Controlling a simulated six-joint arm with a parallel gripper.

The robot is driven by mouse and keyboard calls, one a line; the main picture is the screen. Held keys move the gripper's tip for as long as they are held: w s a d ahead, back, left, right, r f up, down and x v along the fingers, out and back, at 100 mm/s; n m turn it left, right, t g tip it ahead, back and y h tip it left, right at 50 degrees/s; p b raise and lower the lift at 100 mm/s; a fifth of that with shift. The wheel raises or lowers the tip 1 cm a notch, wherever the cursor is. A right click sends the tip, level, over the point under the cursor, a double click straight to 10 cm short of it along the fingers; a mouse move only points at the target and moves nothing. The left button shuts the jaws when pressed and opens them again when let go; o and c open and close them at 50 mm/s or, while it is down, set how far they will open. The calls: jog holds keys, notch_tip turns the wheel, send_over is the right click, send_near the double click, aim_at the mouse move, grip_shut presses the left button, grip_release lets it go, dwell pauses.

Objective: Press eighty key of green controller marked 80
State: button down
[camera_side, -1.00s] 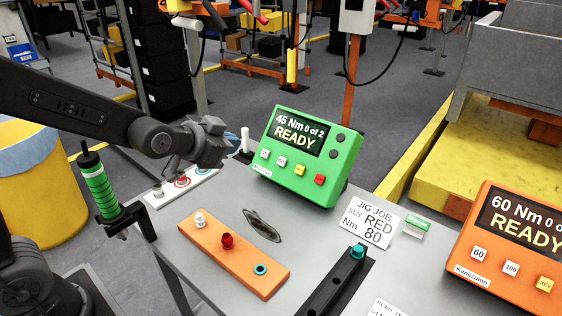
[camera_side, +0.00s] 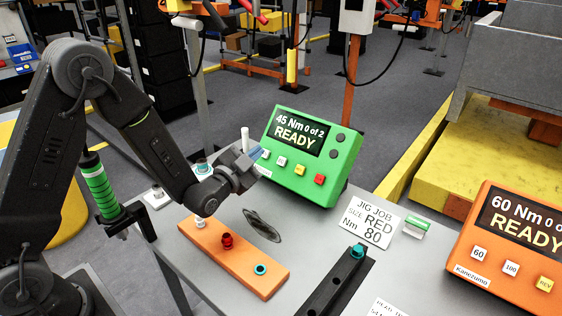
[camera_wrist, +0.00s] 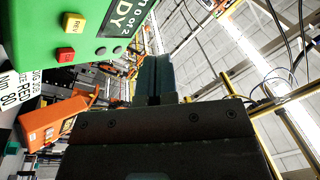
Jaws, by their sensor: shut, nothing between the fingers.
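The green controller (camera_side: 335,175) stands tilted up at the back of the grey table, its screen reading "45 Nm 0 of 2 READY". Below the screen is a row of keys: a white left key (camera_side: 265,154), a second white key (camera_side: 281,161), a yellow key (camera_side: 299,170) and a red key (camera_side: 319,180). The white keys' markings are too small to read. My gripper (camera_side: 254,154) is shut and empty, beside the controller's lower left corner near the left key; contact cannot be told. In the wrist view, the fingers (camera_wrist: 155,75) are together, right of the green controller (camera_wrist: 30,25) with its yellow REV key (camera_wrist: 73,22).
A card (camera_side: 367,222) reads "JIG JOB SIZE RED Nm 80". An orange controller (camera_side: 480,262) showing "60 Nm" stands at right. An orange block (camera_side: 255,272) with coloured sockets and a black rail (camera_side: 335,290) lie in front. A green-banded driver (camera_side: 98,190) hangs at left.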

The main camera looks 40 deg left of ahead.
aim_at(282, 161)
jog(key=w+f, duration=0.5)
jog(key=w, duration=0.2)
jog(key=shift+f, duration=0.2)
dwell(0.4)
dwell(2.0)
jog(key=shift+w+f, duration=0.25)
jog(key=shift+w, duration=0.05)
jog(key=shift+w+f, duration=0.3)
jog(key=shift+w, duration=0.05)
dwell(0.7)
dwell(0.4)
jog(key=shift+s+r, duration=0.6)
jog(key=shift+s, duration=0.1)
